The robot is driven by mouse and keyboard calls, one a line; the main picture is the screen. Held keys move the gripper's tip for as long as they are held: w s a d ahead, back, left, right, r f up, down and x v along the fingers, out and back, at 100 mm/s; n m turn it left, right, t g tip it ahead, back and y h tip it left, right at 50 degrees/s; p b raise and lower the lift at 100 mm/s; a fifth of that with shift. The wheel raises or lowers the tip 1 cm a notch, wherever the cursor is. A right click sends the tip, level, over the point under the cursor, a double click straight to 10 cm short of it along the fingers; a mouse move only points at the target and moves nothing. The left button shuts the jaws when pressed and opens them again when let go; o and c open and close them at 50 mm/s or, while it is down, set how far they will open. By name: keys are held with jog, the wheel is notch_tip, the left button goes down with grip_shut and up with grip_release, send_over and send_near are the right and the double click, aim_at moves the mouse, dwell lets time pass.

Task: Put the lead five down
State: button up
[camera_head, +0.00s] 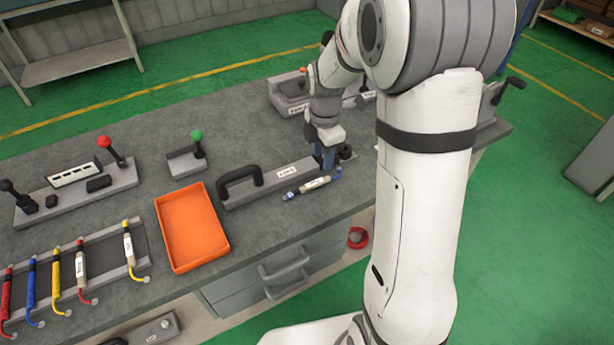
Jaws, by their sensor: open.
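A lead with a white labelled body and blue ends (313,185) lies at a slant along the front of the grey bar fixture, near the workbench's front edge. Its label is too small to read, so I cannot tell its number. My gripper (329,163) points down just behind the lead's right end, close to the right part of the bar. Its jaws are open. My fingertips are small here, and whether they touch the lead cannot be told.
The grey bar fixture (275,182) has a black handle on its left. An orange tray (192,228) stands left of it, apparently empty. A rack (102,247) with several coloured leads is at the left. Lever units with red (104,141) and green (197,135) knobs stand behind.

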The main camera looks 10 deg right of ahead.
aim_at(323, 179)
jog(key=shift+w+f+n, duration=0.2)
jog(key=shift+f+n, duration=0.1)
jog(key=shift+f, duration=0.5)
jog(key=f, duration=0.4)
jog(key=f+p, duration=0.1)
jog(key=f, duration=0.1)
jog(key=shift+d+f, duration=0.25)
jog(key=shift+f, duration=0.15)
jog(key=shift+c, duration=0.3)
grip_shut()
